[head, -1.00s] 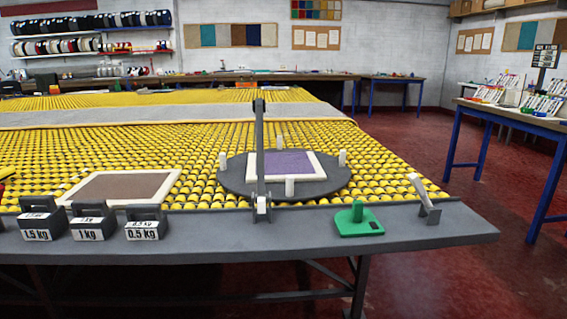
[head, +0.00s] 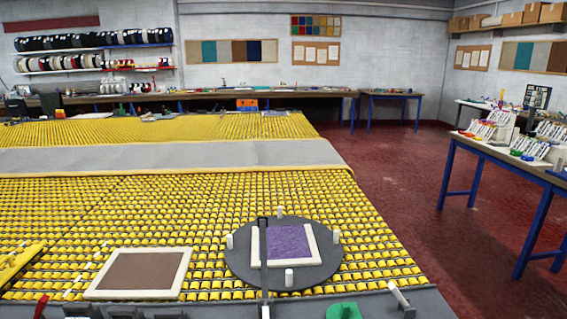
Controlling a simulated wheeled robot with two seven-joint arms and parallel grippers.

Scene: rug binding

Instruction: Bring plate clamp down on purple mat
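A dark narrow upright lever (head: 263,256), which looks like the plate clamp, stands in front of the plate. It overlaps the mat's left edge in the picture, and its lower end runs down to the bottom of the frame. It appears raised, not lying on the mat. Neither of my grippers is in view.
A brown mat with a cream border (head: 138,273) lies on the yellow roller bed to the left. A green object (head: 343,311) and a small grey lever (head: 401,297) are at the front edge. Dark weights (head: 82,311) are mostly cut off. Red floor (head: 400,180) is open on the right.

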